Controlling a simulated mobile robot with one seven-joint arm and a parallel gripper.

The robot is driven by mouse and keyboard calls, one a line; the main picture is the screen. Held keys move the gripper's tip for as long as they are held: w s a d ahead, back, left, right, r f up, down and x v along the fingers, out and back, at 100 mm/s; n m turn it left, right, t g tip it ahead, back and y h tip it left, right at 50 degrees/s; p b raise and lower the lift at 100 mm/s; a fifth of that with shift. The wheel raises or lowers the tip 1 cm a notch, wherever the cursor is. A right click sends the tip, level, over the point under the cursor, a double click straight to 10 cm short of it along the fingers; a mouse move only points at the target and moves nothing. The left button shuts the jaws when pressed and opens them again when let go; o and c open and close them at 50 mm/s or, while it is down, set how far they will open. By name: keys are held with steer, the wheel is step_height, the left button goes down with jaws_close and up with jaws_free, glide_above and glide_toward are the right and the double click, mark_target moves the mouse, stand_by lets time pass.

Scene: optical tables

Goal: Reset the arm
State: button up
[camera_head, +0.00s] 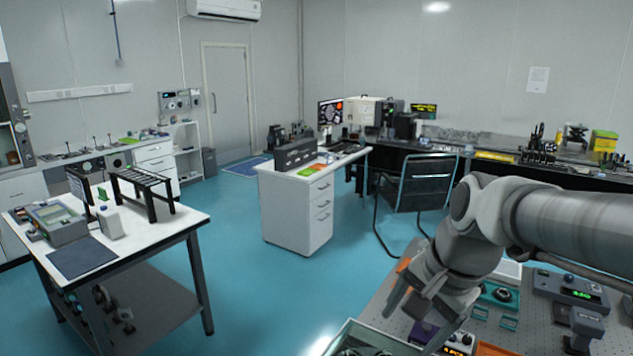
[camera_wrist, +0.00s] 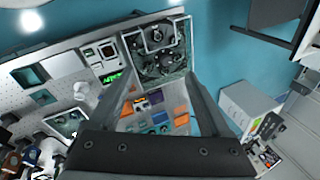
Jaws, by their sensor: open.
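My arm reaches in from the right side of the head view, with my gripper (camera_head: 421,310) pointing down over the near edge of an optical table (camera_head: 540,335). In the wrist view my gripper (camera_wrist: 163,84) has its two fingers spread wide apart, with nothing held between them. Beyond the fingers lie the optical table (camera_wrist: 70,65) and the devices on it, all below the gripper. The gripper and forearm hide part of the table in the head view.
A tray of dark parts (camera_head: 370,342) stands at the optical table's left end; it also shows in the wrist view (camera_wrist: 184,65). A device with a green display (camera_head: 570,290) sits at the right. A chair (camera_head: 420,185) stands behind. Blue floor (camera_head: 310,285) is open to the left.

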steer(key=s+n+t+h, duration=0.1)
steer(key=s+n+t, duration=0.1)
steer(key=s+n, duration=0.7)
steer(key=shift+s+d+n+h, duration=0.2)
steer(key=shift+s+n+h, duration=0.2)
steer(key=shift+n, duration=0.2)
